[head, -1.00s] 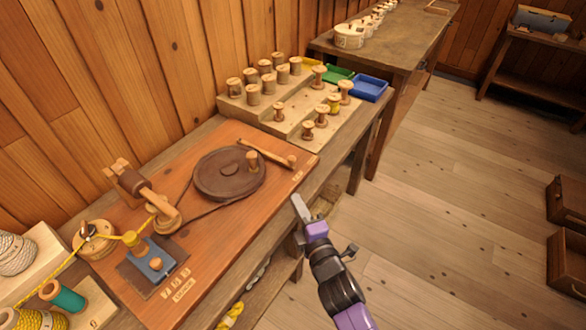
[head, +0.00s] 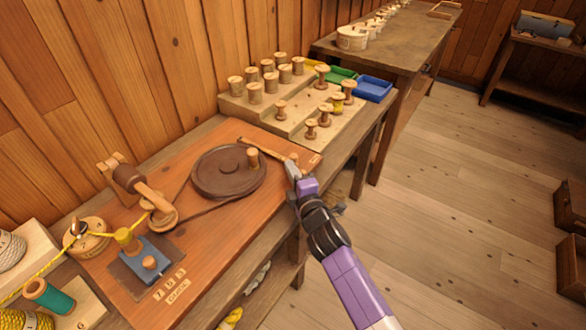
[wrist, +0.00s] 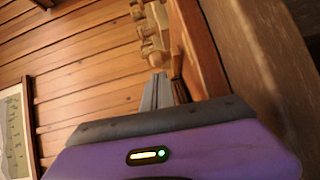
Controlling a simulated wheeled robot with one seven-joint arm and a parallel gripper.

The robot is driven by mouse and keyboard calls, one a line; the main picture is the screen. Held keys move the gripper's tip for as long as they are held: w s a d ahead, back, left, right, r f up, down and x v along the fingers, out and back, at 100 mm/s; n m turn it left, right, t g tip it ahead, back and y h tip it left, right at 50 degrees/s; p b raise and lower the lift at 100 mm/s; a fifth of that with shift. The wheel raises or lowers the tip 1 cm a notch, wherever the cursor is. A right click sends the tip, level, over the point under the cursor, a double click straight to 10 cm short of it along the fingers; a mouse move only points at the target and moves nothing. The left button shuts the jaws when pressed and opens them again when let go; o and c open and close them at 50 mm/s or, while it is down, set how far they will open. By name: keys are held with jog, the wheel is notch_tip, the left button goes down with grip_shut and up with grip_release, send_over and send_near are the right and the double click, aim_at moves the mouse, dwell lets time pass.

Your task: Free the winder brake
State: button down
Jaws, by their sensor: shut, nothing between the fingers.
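The winder (head: 140,225) is a reddish wooden board with a dark round wheel (head: 228,172) that has an upright peg. A light wooden lever (head: 268,148), likely the brake, lies along the board's back right, its inner end by the wheel's far edge. My gripper (head: 291,170) is shut and empty at the board's right edge, close to the lever's outer end. That end is partly hidden, and I cannot tell whether they touch. In the wrist view my shut fingers (wrist: 158,92) point towards a brown, blurred piece beside them.
A stepped rack (head: 290,105) of wooden spools stands behind the winder. Green (head: 342,75) and blue (head: 374,88) trays sit beside it. A crank (head: 140,190), yellow thread and a blue block (head: 146,258) are at the board's left. Open floor lies to the right.

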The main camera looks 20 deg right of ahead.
jog(key=shift+w+d, duration=0.35)
